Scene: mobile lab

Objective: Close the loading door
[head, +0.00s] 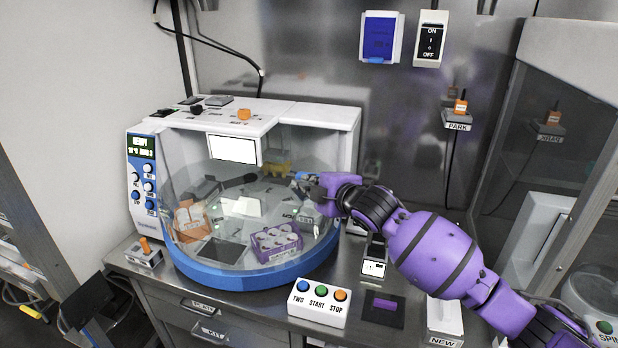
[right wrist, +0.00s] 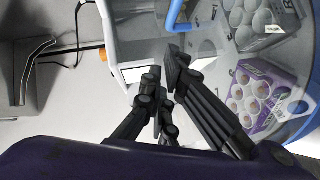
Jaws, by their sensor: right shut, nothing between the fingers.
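The white machine (head: 310,115) stands on the counter with a clear curved enclosure (head: 185,205) over a round blue base (head: 235,278). I cannot tell which part of the clear shell is the loading door or how far open it is. A small blue piece, maybe a handle (head: 300,175), shows at my right gripper's tips; a curved blue bar (right wrist: 178,14) shows in the right wrist view. My right gripper (head: 308,184) is shut and empty at the machine's right side; its fingers (right wrist: 166,66) nearly meet. Whether they touch the blue piece is unclear. My left gripper is out of view.
A button box (head: 318,303) labelled TWO, START, STOP stands in front. A dark pad (head: 383,309) lies to its right. A glass-fronted cabinet (head: 545,150) stands at the right.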

